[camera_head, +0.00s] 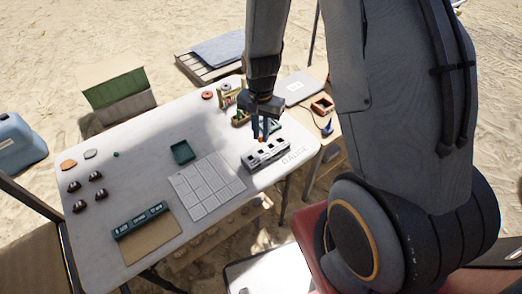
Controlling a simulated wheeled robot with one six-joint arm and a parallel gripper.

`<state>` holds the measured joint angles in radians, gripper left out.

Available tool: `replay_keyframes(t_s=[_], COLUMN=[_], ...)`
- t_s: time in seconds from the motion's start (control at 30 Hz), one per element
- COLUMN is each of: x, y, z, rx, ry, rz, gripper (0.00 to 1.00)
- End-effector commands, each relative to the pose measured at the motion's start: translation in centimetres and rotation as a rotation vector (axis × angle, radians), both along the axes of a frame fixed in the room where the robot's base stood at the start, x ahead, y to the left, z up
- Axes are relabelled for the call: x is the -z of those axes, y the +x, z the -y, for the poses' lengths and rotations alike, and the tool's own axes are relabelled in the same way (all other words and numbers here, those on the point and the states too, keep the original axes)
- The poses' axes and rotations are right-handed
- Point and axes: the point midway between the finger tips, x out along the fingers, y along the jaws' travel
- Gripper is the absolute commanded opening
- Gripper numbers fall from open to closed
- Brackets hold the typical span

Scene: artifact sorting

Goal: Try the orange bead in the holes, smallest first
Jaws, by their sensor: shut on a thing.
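My gripper (262,134) points down over the right part of the white table. It is shut on a small orange bead (262,140), of which only a speck shows between the fingertips. The gauge block (266,155), a pale bar with several dark holes in a row, lies below the fingertips near the word GAUGE on the table. The bead appears at or just above the far edge of the block. I cannot tell whether it touches the block or which hole is nearest.
A gridded white mat (208,187) and a green tray (183,152) lie left of the block. A dark green labelled rack (140,221) stands on a tan board at the front. Several small dark objects sit at the left. A wooden rack (230,97) stands behind my gripper.

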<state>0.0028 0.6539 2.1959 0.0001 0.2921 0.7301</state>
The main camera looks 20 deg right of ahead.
Motion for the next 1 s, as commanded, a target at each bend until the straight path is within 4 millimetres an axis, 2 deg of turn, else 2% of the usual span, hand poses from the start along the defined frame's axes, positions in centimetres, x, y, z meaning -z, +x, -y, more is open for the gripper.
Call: replay_keyframes(t_s=[0.77, 1.0], x=[0.4, 1.3], y=[0.0, 0.0], z=[0.0, 0.0], rx=[0.000, 0.000], ry=[0.000, 0.000], rz=[0.000, 0.000], gripper=[0.03, 0.03])
